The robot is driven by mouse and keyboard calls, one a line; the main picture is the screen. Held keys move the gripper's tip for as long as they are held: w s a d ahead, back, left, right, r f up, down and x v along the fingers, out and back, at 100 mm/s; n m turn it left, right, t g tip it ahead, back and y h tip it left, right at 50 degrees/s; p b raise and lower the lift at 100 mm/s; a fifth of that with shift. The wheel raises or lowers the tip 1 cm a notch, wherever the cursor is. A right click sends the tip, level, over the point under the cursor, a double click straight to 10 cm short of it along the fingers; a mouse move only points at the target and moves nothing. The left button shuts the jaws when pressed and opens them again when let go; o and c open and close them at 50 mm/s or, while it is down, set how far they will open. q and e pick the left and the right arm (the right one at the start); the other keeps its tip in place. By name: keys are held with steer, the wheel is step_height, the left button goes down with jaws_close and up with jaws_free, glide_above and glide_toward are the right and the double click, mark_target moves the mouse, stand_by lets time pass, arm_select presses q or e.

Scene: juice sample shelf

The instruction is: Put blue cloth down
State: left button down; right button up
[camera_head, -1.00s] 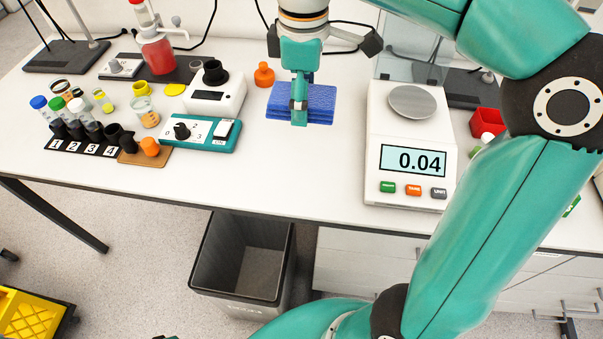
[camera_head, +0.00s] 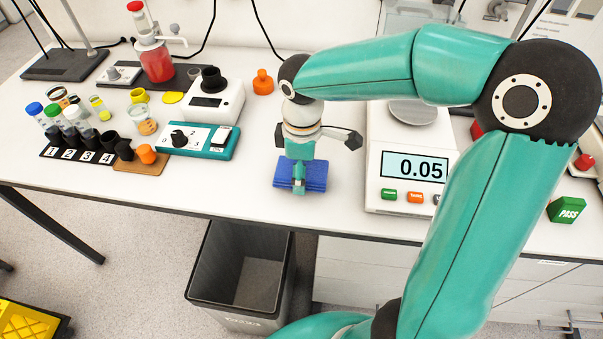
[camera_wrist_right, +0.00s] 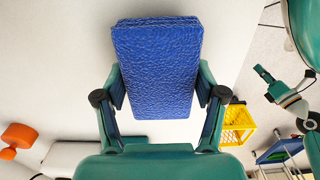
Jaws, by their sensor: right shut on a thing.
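The blue cloth (camera_head: 314,176) is a folded, textured pad near the front edge of the white table, left of the balance. My right gripper (camera_head: 299,188) reaches down over it from above and is shut on it. In the right wrist view the cloth (camera_wrist_right: 158,70) sits between the two fingers of my right gripper (camera_wrist_right: 160,100), sticking out well past them. Whether the cloth touches the table or hangs just above it I cannot tell. At the right of the wrist view part of my left arm and its gripper (camera_wrist_right: 268,84) show small; its opening is unclear.
The balance (camera_head: 378,190) reads 0.05 to the right of the cloth. A teal switch box (camera_head: 197,153), a white device (camera_head: 212,98) and an orange bottle (camera_head: 263,82) stand left and behind. A grey bin (camera_head: 240,270) is below the table edge. Bare table surrounds the cloth.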

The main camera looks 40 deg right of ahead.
steer(key=shift+f, duration=0.65)
steer(key=o, duration=1.2)
steer(key=shift+f, duration=0.1)
step_height(320, 180, up, 12)
steer(key=p, duration=0.1)
